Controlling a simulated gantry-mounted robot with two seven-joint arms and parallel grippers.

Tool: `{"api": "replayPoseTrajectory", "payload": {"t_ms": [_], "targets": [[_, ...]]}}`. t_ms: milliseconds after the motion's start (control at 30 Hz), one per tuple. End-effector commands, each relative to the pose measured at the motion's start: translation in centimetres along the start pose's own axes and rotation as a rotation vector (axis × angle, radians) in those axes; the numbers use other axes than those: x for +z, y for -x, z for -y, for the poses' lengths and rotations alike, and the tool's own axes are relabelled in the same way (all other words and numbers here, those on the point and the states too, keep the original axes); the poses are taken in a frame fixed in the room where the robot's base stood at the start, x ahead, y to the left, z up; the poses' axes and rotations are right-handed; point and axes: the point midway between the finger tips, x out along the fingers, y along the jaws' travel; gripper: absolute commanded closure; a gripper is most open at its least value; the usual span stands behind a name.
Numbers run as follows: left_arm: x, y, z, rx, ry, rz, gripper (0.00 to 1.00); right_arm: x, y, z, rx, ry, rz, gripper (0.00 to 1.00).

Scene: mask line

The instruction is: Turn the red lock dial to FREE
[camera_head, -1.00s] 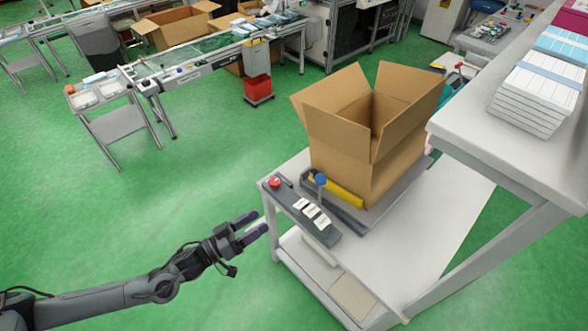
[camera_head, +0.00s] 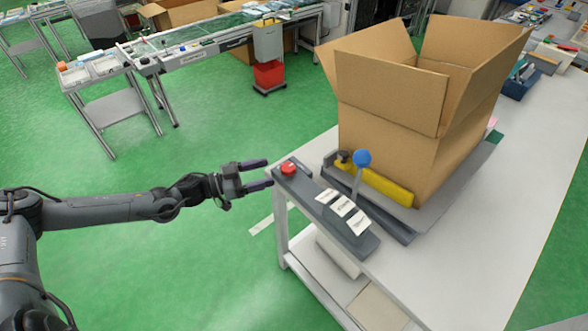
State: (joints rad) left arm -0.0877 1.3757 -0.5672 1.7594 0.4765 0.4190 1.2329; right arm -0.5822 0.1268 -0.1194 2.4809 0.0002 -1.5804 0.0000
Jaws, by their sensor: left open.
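The red lock dial (camera_head: 289,168) sits at the far left end of a dark grey control panel (camera_head: 302,183) near the table's corner. My left gripper (camera_head: 269,173) is open, its two dark fingers pointing right toward the dial. The fingertips are close to the dial's left side; I cannot tell whether they touch it. Three white labels (camera_head: 343,206) lie along the panel, with writing too small to read. My right gripper is not in view.
A blue-knobbed lever (camera_head: 362,158) stands beside the labels. A yellow roller (camera_head: 385,186) lies in front of a large open cardboard box (camera_head: 390,140) on a grey tray. The white table (camera_head: 460,240) is clear at its right front. Green floor (camera_head: 200,270) lies left.

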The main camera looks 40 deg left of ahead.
Motion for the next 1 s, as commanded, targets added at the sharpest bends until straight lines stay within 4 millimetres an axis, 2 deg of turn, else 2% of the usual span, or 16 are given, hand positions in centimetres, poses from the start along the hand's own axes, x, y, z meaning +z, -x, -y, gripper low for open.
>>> {"api": "replayPoseTrajectory", "payload": {"t_ms": [400, 600, 800, 1000], "targets": [[0.1, -5.8, -0.1, 0.0, 0.001, -0.006, 0.33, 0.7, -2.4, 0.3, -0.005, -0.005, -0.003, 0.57], [0.1, -8.0, 0.0, -0.001, 0.0, -0.004, 0.33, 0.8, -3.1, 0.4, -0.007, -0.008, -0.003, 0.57], [0.1, -9.3, -0.1, 0.001, 0.001, -0.001, 0.33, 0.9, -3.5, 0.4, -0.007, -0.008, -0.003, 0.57], [0.0, -9.6, -0.1, 0.001, 0.001, 0.001, 0.33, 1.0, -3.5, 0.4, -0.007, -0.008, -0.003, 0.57]]}}
